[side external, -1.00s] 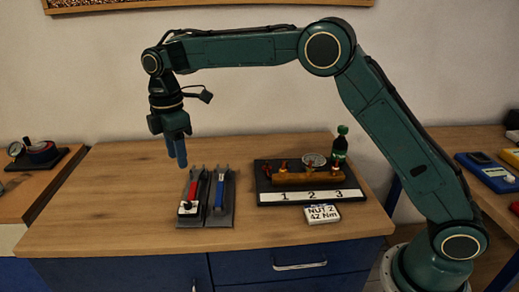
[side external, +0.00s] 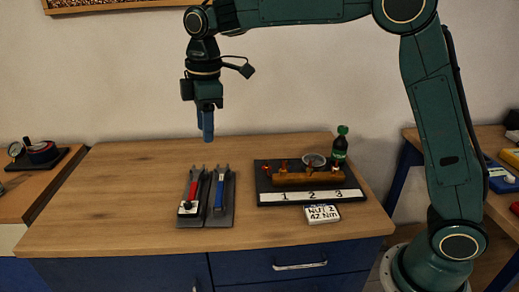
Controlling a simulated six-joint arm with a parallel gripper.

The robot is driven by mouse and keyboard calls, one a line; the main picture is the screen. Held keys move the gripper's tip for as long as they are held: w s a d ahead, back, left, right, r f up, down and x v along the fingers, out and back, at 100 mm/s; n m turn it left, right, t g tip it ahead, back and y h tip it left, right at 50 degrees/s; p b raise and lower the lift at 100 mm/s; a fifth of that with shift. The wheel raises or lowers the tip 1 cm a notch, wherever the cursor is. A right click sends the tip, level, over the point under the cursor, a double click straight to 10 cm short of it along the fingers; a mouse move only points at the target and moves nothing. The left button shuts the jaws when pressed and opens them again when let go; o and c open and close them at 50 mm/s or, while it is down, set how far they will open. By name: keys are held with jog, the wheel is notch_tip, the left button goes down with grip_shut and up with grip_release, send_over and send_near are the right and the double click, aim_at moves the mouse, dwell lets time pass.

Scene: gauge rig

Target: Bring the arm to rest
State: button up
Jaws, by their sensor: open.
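My gripper (side external: 208,136) hangs pointing down, well above the back part of the wooden workbench (side external: 110,200). Its blue fingers overlap from this side, and nothing shows between or below them. Below it, a red-handled wrench (side external: 192,190) and a blue-handled wrench (side external: 219,192) lie side by side in dark holders on the bench. My gripper is clear of both.
Right of the wrenches is a dark plate with a brown block (side external: 308,178) and a strip marked 1, 2, 3. A green bottle (side external: 340,146) stands behind it. A card (side external: 322,213) reads "NUT 2 42 Nm". A dial gauge (side external: 40,151) sits on the left bench.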

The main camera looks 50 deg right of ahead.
jog(key=s+d+r+m+t, duration=0.1)
jog(key=s+d+r+m, duration=0.25)
jog(key=s, duration=0.45)
jog(key=s+d+r+m+t, duration=0.1)
jog(key=s+d+r+m, duration=0.2)
jog(key=s, duration=0.5)
jog(key=s+d+f+m+t, duration=0.1)
jog(key=s+d+f+m, duration=0.1)
jog(key=s, duration=0.5)
jog(key=s+d+f+m+t, duration=0.1)
jog(key=s+d+f+m, duration=0.2)
jog(key=s, duration=0.4)
jog(key=shift+s+f+m+t, duration=0.3)
jog(key=shift+f+m, duration=0.15)
jog(key=shift+f, duration=0.45)
jog(key=shift+w, duration=0.1)
